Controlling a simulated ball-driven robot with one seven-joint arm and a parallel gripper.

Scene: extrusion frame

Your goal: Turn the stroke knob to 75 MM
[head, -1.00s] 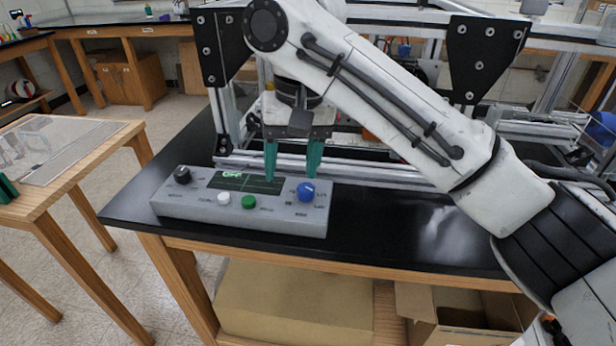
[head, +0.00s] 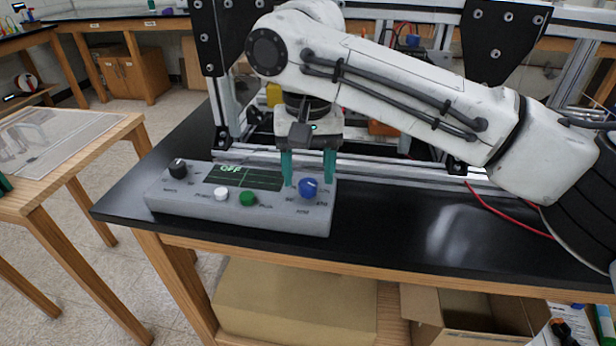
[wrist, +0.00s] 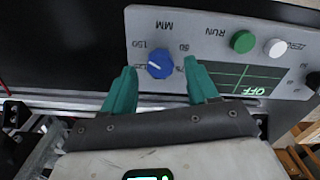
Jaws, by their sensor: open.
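The blue stroke knob (head: 308,187) sits at the right end of the grey control box (head: 165,199). In the wrist view the knob (wrist: 160,65) carries a white mark pointing roughly left. Printed numbers surround it; 150 reads at its upper left, others are blurred or partly hidden. MM is printed above it in that view. My gripper (head: 308,168) is open, its teal fingers pointing down just behind and above the knob. In the wrist view my gripper (wrist: 160,74) has one fingertip on either side of the knob, with gaps showing; contact cannot be told.
The box also has a black knob (head: 178,168), a white button (head: 221,194), a green button (head: 248,198) and a screen reading OFF (head: 240,178). An aluminium extrusion frame (head: 400,174) stands close behind. The black bench top (head: 430,230) is clear to the right.

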